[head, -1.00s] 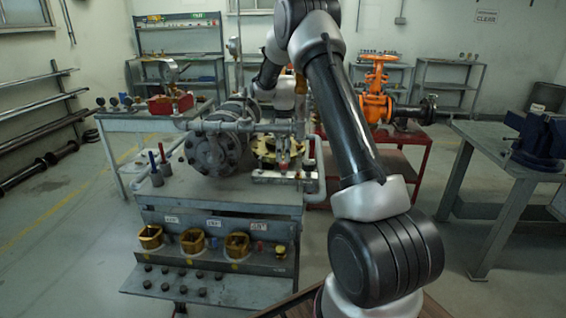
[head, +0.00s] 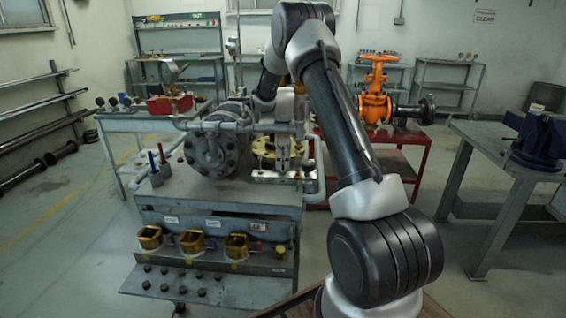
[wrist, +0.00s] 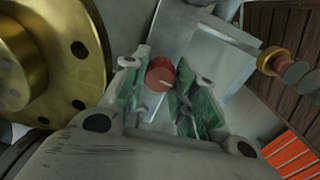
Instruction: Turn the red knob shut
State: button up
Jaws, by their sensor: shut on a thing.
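The red knob (wrist: 160,74) shows in the wrist view as a small red cylinder with a pale line on its end face. It sits between the two green-padded fingers of my gripper (wrist: 163,86), which are shut on it near their tips. In the head view my gripper (head: 283,158) is over the pipework on the grey bench, beside the brass flange (head: 262,152), and I cannot make out the knob there. The knob's stem and mount are mostly hidden.
In the wrist view the brass flange (wrist: 75,60) is close on the left. A grey block (wrist: 205,45) lies behind the knob. In the head view the large grey flanged pipe (head: 210,150) is left of my gripper, and an orange valve (head: 375,105) stands behind on a red table.

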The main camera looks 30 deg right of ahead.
jog(key=shift+m, duration=0.3)
jog(key=m, duration=0.3)
jog(key=shift+m, duration=0.3)
jog(key=m, duration=0.4)
jog(key=shift+m, duration=0.3)
jog(key=m, duration=0.4)
jog(key=shift+m, duration=0.3)
jog(key=shift+r+m, duration=0.1)
jog(key=shift+m, duration=1.6)
jog(key=o, duration=1)
